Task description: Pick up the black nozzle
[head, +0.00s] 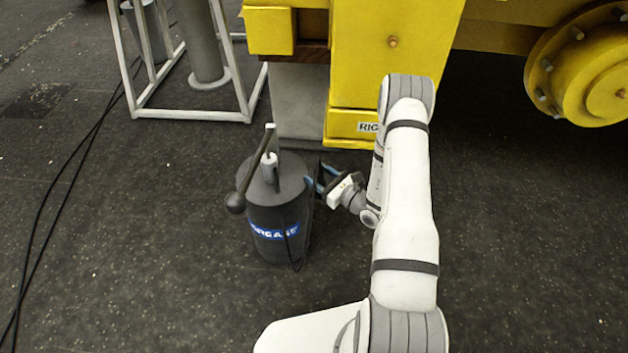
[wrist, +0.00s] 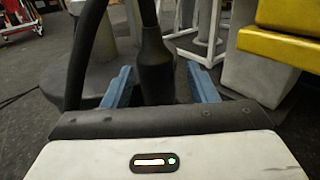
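The black nozzle (wrist: 156,72) stands roughly upright in the wrist view, with a thin stem above a wider lower body. My gripper (wrist: 160,70) is open, with one blue finger on each side of the nozzle and visible gaps between. In the head view, my gripper (head: 318,178) is at the right side of the dark grey grease canister (head: 262,212). The nozzle cannot be clearly made out there. In the wrist view, my gripper's body hides the nozzle's lower end.
The canister has a lever with a ball end (head: 236,203) and a black hose (wrist: 90,45) that passes left of the nozzle in the wrist view. Yellow machinery (head: 395,55) and a grey post (head: 298,105) stand behind. A white frame (head: 190,115) is at the back left. Floor at right is clear.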

